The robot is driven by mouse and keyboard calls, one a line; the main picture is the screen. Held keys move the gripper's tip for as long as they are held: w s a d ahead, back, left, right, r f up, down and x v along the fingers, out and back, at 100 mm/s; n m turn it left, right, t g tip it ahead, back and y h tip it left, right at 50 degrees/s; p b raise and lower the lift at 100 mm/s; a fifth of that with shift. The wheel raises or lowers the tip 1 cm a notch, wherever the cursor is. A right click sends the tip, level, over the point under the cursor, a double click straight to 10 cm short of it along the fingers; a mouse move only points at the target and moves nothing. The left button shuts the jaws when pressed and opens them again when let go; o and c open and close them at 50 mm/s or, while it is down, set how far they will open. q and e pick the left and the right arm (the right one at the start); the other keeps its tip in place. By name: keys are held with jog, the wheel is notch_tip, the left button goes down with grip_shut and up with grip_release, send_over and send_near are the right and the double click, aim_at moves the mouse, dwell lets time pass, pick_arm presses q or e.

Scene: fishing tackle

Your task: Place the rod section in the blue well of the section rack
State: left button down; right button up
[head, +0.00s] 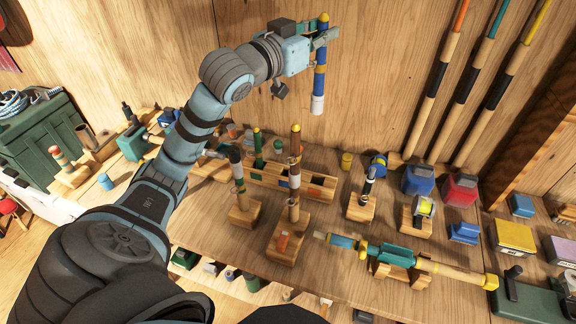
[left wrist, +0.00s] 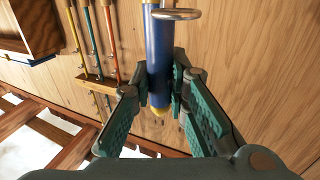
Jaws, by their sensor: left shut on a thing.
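The rod section (head: 319,82) is a blue stick with yellow bands, a yellow tip at the top and a white lower end. My left gripper (head: 323,37) is shut on it near its top and holds it nearly upright, high above the bench. In the left wrist view the blue rod section (left wrist: 158,45) lies between the fingers of my left gripper (left wrist: 162,82). The section rack (head: 262,181) is a low wooden block on the bench below, with upright sections in it and a reddish well at its right. My right gripper is out of view.
Wooden stands with upright pieces (head: 293,206) stand in front of the rack. Reels on stands (head: 423,213) and a teal-handled rod (head: 392,252) lie to the right. Long rods (head: 433,80) lean on the back wall. The air around the held section is clear.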

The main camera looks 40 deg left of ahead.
pick_arm(q)
jog(key=w+a+f+n+y, duration=0.3)
jog(key=a+y, duration=0.2)
jog(key=a, duration=0.5)
notch_tip(320, 180, down, 32)
jog(key=b, duration=1)
jog(key=shift+s+n+g+y, duration=0.25)
jog(key=shift+n+g+y, duration=0.05)
jog(key=shift+a+f, duration=0.15)
jog(key=c, duration=1.9)
grip_release()
jog(key=o, duration=0.3)
jog(key=shift+o, duration=0.2)
